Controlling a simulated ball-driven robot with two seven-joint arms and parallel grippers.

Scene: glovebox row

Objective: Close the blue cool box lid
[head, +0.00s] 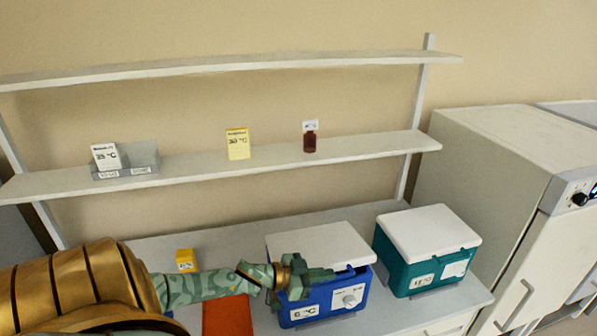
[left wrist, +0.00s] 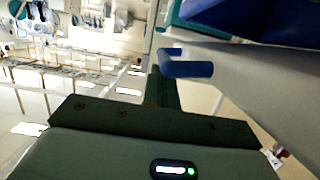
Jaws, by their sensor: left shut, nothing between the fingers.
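The blue cool box (head: 338,302) stands on the bench in the head view, with a "6 °C" label on its front. Its white lid (head: 320,243) lies over the top, with a dark gap under its front right edge, so it looks slightly raised. My left gripper (head: 322,281) is shut and empty at the front of the box, just below the lid's front edge; I cannot tell whether it touches. It hides part of the box's front left. In the left wrist view, a blue tab (left wrist: 186,66) juts from a pale surface near my dark green fingers (left wrist: 155,88). My right gripper is out of view.
A teal cool box (head: 428,262) with a shut white lid stands to the right. A yellow box (head: 186,260) and an orange-red mat (head: 226,316) lie to the left. Shelves (head: 250,163) hang behind, and a white cabinet (head: 490,180) stands at the right.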

